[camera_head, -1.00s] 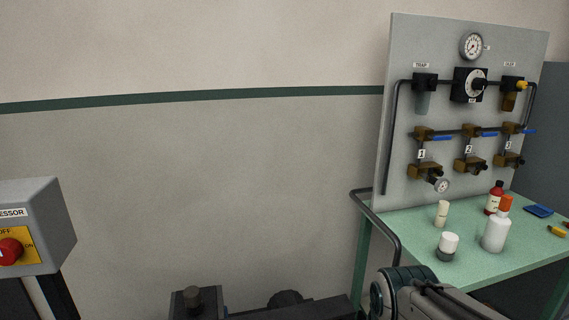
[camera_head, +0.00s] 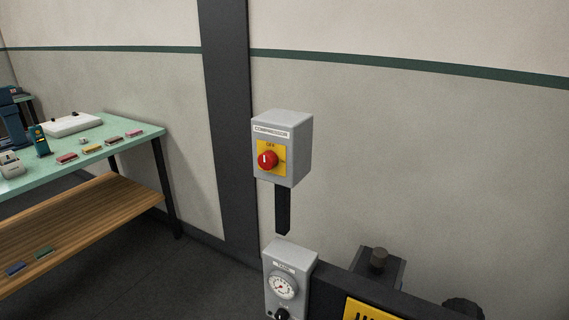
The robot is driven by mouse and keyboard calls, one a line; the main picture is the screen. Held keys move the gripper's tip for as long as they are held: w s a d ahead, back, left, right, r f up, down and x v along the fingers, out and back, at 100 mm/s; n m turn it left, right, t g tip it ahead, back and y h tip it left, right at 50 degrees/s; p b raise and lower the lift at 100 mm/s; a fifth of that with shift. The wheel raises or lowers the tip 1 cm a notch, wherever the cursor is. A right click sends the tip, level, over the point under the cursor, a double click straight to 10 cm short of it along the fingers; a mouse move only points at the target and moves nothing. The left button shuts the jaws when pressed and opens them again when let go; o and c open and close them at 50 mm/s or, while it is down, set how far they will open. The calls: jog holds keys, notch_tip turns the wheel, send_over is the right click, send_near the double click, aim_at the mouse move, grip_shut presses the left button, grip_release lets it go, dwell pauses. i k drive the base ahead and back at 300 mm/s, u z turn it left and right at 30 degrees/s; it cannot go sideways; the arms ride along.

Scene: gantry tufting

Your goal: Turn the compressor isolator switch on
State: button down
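The compressor isolator is a grey box (camera_head: 297,145) labelled COMPRESSOR, on a dark post in the middle of the head view. Its red rotary knob (camera_head: 267,160) sits on a yellow plate (camera_head: 279,171). The word OFF shows above the knob, and a pale mark on the knob looks near upright, towards OFF. The ON lettering is too small to read at this size. My gripper is not in view.
Below the isolator is a grey box with a round gauge (camera_head: 283,285) and a black knob. Dark machinery with a yellow label (camera_head: 368,312) is at the bottom right. A green-topped bench (camera_head: 135,129) with a wooden shelf (camera_head: 110,208) stands left. Dark floor lies between.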

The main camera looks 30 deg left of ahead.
aim_at(268, 160)
jog(key=u, duration=1.25)
jog(key=k, duration=0.35)
jog(key=u, duration=0.9)
jog(key=i, duration=1.1)
jog(key=z, duration=0.3)
